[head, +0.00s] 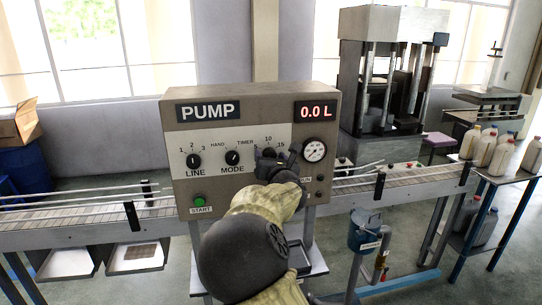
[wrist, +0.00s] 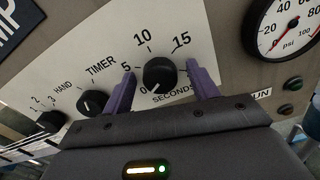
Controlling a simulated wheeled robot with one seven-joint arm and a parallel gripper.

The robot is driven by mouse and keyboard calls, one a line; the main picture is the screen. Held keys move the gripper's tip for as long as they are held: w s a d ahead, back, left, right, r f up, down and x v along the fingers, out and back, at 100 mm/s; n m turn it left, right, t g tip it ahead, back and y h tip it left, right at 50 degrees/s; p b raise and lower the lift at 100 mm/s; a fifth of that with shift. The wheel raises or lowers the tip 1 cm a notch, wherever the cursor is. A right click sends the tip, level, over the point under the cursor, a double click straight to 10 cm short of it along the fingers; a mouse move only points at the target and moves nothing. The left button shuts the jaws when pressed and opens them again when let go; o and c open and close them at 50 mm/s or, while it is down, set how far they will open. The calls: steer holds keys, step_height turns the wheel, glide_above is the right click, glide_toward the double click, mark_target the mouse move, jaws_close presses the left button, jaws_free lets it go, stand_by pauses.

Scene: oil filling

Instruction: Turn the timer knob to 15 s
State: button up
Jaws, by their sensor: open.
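The timer knob (wrist: 160,73) is a round black knob on the pump panel (head: 183,147), with a scale of 0, 5, 10 and 15 seconds around it. A small light mark on its lower left seems to face the 0. My gripper (wrist: 160,70) is open, with one purple finger on each side of the knob. A small gap seems to show at each side; I cannot tell whether either finger touches. In the head view my gripper (head: 277,160) covers the knob, and the 10 and 15 labels show above it.
The mode knob (head: 233,158) and line knob (head: 194,161) sit to the left on the panel. A pressure gauge (head: 314,150) is close on the right. A green start button (head: 199,199) is at lower left. The display (head: 316,111) reads 0.0 L. A conveyor (head: 85,219) runs behind.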

steer(key=c, duration=1)
